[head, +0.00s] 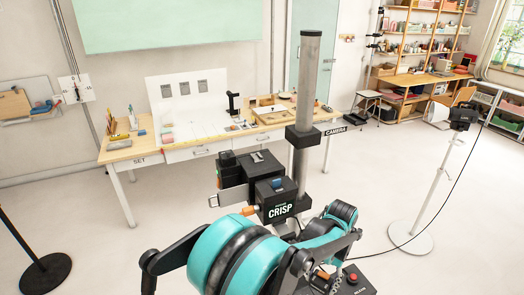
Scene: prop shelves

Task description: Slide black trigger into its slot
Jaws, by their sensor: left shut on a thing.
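My left gripper (226,172) shows as dark parts near the middle of the head view, in front of the worktable. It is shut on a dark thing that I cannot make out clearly. A black upright piece (232,104) stands on the light wooden worktable (142,151), well beyond the gripper. I cannot tell the black trigger or its slot at this distance. My right gripper does not show.
A white panel (180,112) with grey pieces stands at the table's back. A tray (272,117) lies on its right side. A round-footed stand (40,272) is at left, a white tripod-like stand (427,200) at right.

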